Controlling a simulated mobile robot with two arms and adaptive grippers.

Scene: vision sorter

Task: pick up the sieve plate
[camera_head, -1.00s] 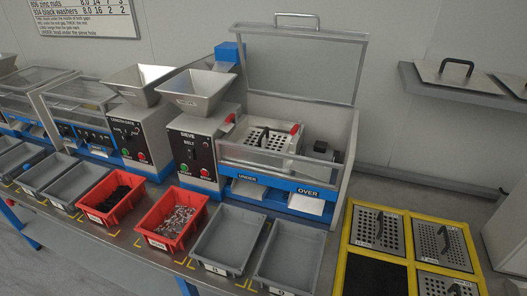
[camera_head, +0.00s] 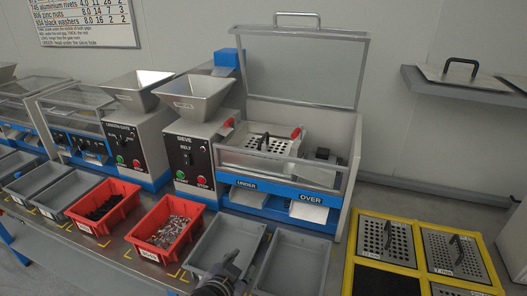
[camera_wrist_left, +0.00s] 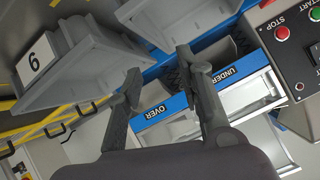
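A perforated sieve plate with a dark handle (camera_head: 264,146) sits inside the sieve machine (camera_head: 190,160), under its raised clear lid (camera_head: 305,65). Red clips show beside the plate. Other perforated plates with handles, such as one at the left (camera_head: 386,240) and one at the right (camera_head: 453,257), lie in a yellow-framed rack at the right. My left gripper (camera_head: 232,262) is low in the head view, over the front grey bins, away from all plates. In the left wrist view its two fingers (camera_wrist_left: 158,68) are apart with nothing between them. My right gripper is not in view.
Red bins of dark parts (camera_head: 103,208) and metal parts (camera_head: 167,232) stand left of the grey bins (camera_head: 291,262). The UNDER and OVER chutes (camera_head: 308,212) stick out at the machine's front. A wall shelf (camera_head: 455,84) holds more plates.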

